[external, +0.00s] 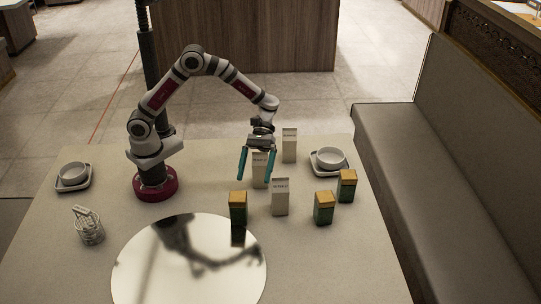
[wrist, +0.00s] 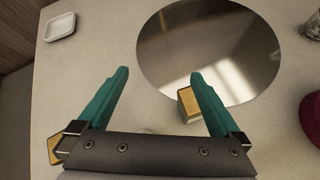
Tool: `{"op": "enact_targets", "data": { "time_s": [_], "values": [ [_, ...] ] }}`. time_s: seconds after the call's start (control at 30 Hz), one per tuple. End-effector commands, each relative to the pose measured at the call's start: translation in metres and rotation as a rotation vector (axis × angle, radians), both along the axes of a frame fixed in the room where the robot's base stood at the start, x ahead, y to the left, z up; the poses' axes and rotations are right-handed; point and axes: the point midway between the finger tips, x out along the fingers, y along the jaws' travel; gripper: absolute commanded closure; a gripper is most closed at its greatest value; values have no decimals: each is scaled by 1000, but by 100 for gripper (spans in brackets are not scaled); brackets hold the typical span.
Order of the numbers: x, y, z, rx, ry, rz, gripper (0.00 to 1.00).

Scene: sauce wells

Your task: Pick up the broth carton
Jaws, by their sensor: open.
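Three white cartons with small dark lettering stand upright on the table: a back one (external: 289,146), a middle one (external: 260,172) and a front one (external: 280,198). I cannot read the lettering, so I cannot tell which is the broth carton. Three green cartons with yellow tops stand nearby, at the left (external: 238,210), the front right (external: 323,209) and the far right (external: 347,187). My gripper (external: 256,177) is open, pointing down over the cartons, its teal fingers overlapping the middle white carton in the external view. In the wrist view, a yellow-topped carton (wrist: 188,101) shows partly behind the right finger.
A large round mirror-like disc (external: 185,275) lies at the table's front. A bowl on a dish (external: 329,160) stands at the right, another (external: 73,177) at the left. A wire container (external: 89,226) stands at the left front. A bench (external: 430,190) runs along the right.

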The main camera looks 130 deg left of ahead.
Motion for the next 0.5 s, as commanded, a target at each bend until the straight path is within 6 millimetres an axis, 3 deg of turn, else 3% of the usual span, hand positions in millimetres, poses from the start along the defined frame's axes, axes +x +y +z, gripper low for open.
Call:
{"op": "enact_targets", "data": {
  "time_s": [0.03,0.1,0.2,0.37,0.5],
  "values": [
    [11,31,-14,-95,27,138,0],
    [22,64,-25,-205,48,289,0],
    [27,89,-34,-287,60,394,0],
    [28,91,-57,-303,63,409,0],
    [28,91,-90,-301,63,407,0]
  ]
}}
